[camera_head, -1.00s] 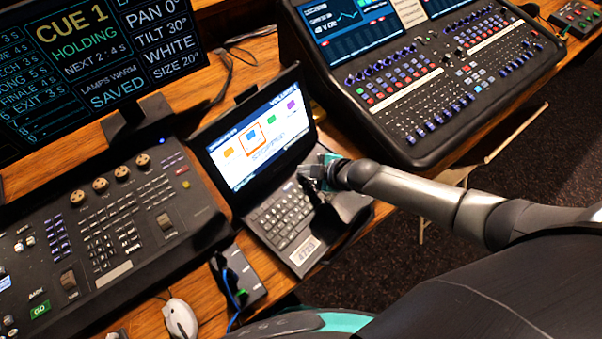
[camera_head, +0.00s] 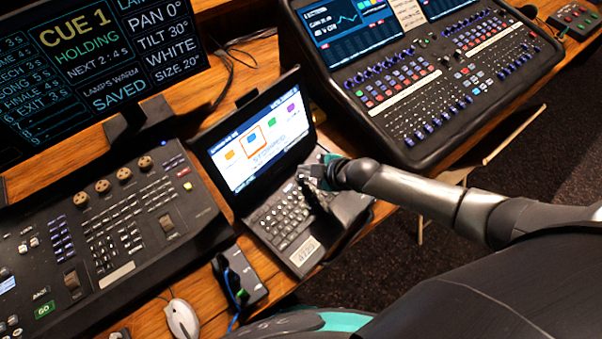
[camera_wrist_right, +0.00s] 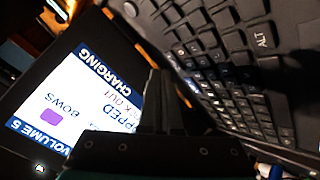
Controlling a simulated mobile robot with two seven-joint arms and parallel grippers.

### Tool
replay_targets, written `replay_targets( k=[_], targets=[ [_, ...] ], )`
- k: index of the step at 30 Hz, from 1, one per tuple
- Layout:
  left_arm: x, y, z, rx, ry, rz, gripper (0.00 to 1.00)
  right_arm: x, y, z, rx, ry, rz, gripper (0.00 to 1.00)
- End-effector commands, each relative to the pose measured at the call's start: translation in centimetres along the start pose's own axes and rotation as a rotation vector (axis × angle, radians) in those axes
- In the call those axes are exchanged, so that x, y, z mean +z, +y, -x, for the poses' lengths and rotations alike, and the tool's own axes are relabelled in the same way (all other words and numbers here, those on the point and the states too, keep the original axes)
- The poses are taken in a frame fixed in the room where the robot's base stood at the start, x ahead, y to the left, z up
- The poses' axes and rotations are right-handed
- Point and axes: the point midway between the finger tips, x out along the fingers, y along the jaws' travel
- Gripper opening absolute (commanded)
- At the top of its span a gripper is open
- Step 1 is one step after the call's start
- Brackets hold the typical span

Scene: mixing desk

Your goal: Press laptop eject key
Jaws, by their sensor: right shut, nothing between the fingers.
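The open laptop (camera_head: 253,112) stands on the wooden desk in the middle of the head view, its lit screen showing coloured icons. Its keyboard (camera_head: 283,220) faces up; the keyboard also shows in the right wrist view (camera_wrist_right: 215,75), with an ALT key legible. I cannot make out the eject key in either view. My right gripper (camera_head: 317,197) is shut and empty, pointing down over the keyboard's upper right part. In the wrist view its dark fingers (camera_wrist_right: 165,100) are close to the keys; whether they touch is unclear. My left gripper is out of view.
A lighting console (camera_head: 110,225) lies left of the laptop, and a large mixing desk (camera_head: 425,85) stands to its right. A small black box (camera_head: 240,275) with a blue cable and a white mouse (camera_head: 181,318) are near the front. A cue monitor (camera_head: 90,60) stands behind.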

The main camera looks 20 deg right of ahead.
Motion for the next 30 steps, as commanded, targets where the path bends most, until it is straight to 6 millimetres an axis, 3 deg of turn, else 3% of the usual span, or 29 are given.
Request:
replay_targets(
  k=[8,21,30],
  targets=[
    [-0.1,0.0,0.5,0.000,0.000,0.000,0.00,-0.3,0.3,0.4,0.000,0.000,0.001,0.00],
    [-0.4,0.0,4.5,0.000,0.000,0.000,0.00,-2.5,2.5,3.4,0.000,0.000,0.000,0.00],
    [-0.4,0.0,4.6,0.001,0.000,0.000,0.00,-2.5,2.5,3.5,0.000,0.000,0.000,0.00]
  ],
)
